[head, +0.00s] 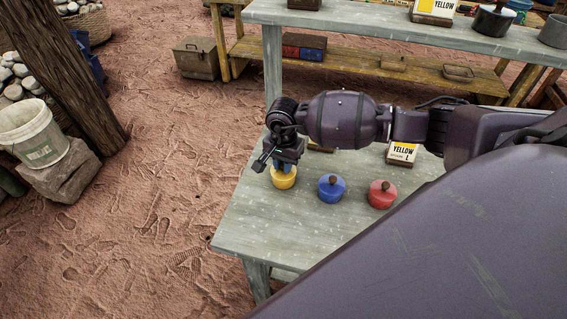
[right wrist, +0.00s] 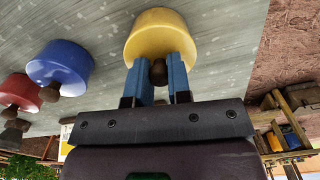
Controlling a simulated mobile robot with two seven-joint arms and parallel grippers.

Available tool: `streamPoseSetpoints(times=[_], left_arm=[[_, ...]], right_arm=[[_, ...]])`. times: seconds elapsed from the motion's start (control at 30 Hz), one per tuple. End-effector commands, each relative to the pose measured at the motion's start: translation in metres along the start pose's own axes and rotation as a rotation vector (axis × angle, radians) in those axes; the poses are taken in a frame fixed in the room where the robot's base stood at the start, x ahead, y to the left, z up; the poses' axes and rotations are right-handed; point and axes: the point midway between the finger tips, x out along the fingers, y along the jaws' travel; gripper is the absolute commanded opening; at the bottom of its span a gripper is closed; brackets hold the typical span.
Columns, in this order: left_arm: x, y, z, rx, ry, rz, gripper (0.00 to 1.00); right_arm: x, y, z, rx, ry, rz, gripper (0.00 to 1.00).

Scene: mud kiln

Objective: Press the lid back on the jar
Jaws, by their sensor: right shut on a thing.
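A small yellow jar (head: 285,182) stands upright near the left edge of the grey table (head: 290,225). My right gripper (head: 284,168) is directly above it, pointing down. In the right wrist view, the blue fingers of my right gripper (right wrist: 159,62) are shut on the brown knob (right wrist: 158,73) of the yellow lid. The lid and jar (right wrist: 160,30) appear as one yellow round shape; I cannot tell whether there is a gap between them. My left gripper is not in view.
A blue jar (head: 331,190) and a red jar (head: 382,195), both with knobbed lids, stand in a row to the right. A "YELLOW 1" card (head: 402,152) stands behind them. The front left of the table is clear. A shelved bench (head: 400,75) stands behind.

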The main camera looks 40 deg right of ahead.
Motion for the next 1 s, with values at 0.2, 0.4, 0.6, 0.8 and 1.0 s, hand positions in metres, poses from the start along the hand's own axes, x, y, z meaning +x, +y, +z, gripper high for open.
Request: streamPoseSetpoints(times=[0.2, 0.4, 0.6, 0.8, 1.0], left_arm=[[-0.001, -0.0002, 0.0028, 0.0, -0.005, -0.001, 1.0], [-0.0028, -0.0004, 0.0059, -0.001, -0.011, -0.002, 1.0], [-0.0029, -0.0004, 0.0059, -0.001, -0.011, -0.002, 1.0], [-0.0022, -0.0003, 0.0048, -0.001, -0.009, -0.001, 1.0], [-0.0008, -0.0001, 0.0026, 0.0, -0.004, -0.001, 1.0]], right_arm=[[-0.0001, 0.0, -0.0002, 0.0, 0.0, 0.0, 0.0], [-0.0001, 0.0001, -0.0003, 0.0, 0.001, 0.0, 0.0], [0.0, 0.0002, -0.0004, 0.001, 0.001, 0.0, 0.48], [0.0001, 0.0003, -0.0004, 0.001, 0.001, 0.0, 0.5], [0.0001, 0.0003, -0.0004, 0.001, 0.001, 0.001, 0.74]])
